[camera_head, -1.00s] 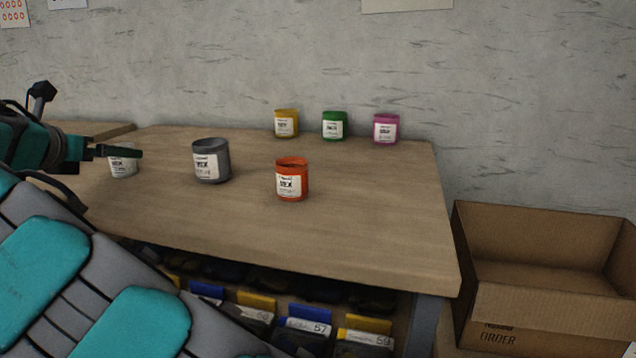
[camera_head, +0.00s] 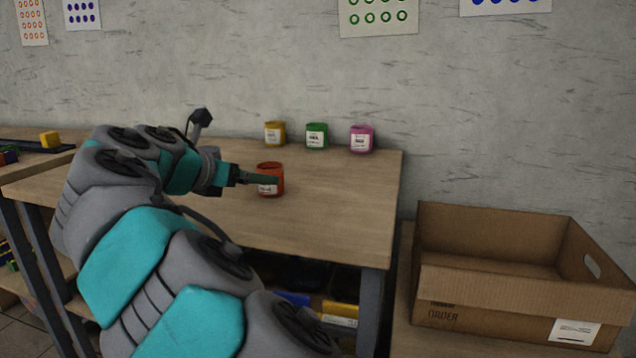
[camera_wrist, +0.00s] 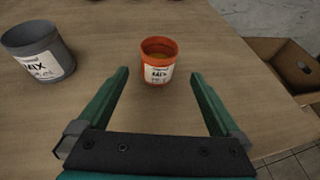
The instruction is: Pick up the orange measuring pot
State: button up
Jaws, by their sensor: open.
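The orange measuring pot (camera_head: 271,179) stands upright on the wooden table, with a white label on its side. In the head view, a finger of my gripper (camera_head: 262,180) overlaps the front of the pot. In the wrist view, the orange pot (camera_wrist: 158,62) is ahead of my open gripper (camera_wrist: 160,85), roughly centred between the two green fingers and a little beyond their tips. The fingers do not touch it in that view, and nothing is between them.
A grey pot (camera_wrist: 38,53) labelled MIX stands left of the fingers in the wrist view. Yellow (camera_head: 275,134), green (camera_head: 317,136) and pink (camera_head: 361,139) pots stand at the table's back. An open cardboard box (camera_head: 500,290) is at the right. The table (camera_head: 340,205) right of the orange pot is clear.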

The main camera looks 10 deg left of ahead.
aim_at(271, 168)
jog(key=x, duration=0.7)
jog(key=shift+w+a+f, duration=0.1)
jog(key=shift+w+f, duration=0.15)
jog(key=shift+f, duration=0.2)
jog(key=c, duration=1.4)
jog(key=shift+c, duration=0.2)
jog(key=shift+r, duration=0.1)
